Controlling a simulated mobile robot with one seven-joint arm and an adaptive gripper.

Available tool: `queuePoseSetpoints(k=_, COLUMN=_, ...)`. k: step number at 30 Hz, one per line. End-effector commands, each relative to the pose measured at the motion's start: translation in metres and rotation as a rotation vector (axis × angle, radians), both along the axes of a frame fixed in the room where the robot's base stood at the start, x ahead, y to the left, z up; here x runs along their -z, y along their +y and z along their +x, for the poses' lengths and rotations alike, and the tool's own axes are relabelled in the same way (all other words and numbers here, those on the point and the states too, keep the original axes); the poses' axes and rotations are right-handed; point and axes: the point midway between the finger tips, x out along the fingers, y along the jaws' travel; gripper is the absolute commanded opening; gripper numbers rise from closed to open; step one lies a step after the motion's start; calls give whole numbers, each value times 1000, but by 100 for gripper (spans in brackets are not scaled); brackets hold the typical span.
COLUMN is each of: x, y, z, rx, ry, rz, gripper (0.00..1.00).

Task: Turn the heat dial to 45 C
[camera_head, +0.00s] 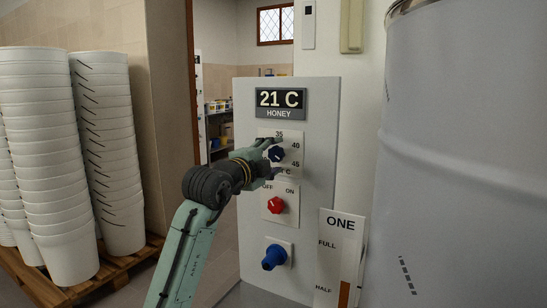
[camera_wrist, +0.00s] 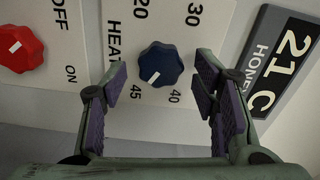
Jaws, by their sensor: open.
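The heat dial is a dark blue knob on a white plate, at mid-height on the grey panel in the head view (camera_head: 277,154) and in the wrist view (camera_wrist: 160,64). Its white mark points between the printed 40 and 45, nearer 45. The display (camera_head: 280,101) reads 21 C, HONEY. My gripper (camera_head: 266,150) is in front of the dial. In the wrist view my gripper (camera_wrist: 161,82) is open, with one purple-padded finger on each side of the dial and visible space between pads and knob. Contact is not seen.
A red OFF/ON knob (camera_head: 276,205) sits just below the dial, and a blue valve handle (camera_head: 274,257) lower down. A level gauge labelled ONE (camera_head: 340,250) and a large grey drum (camera_head: 460,160) stand right. White bucket stacks (camera_head: 105,150) on a pallet stand left.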

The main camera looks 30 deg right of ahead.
Motion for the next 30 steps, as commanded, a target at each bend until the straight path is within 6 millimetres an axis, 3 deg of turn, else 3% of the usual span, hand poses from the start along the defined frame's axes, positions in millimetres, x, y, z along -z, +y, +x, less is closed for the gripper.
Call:
queuePoseSetpoints(k=15, x=0, y=85, z=-49, rx=-3, ry=0, rz=-2, gripper=54)
queuePoseSetpoints(k=21, x=0, y=97, z=-57, rx=-1, ry=0, rz=0, gripper=54)
queuePoseSetpoints(k=30, x=0, y=97, z=-57, rx=-1, ry=0, rz=0, gripper=54)
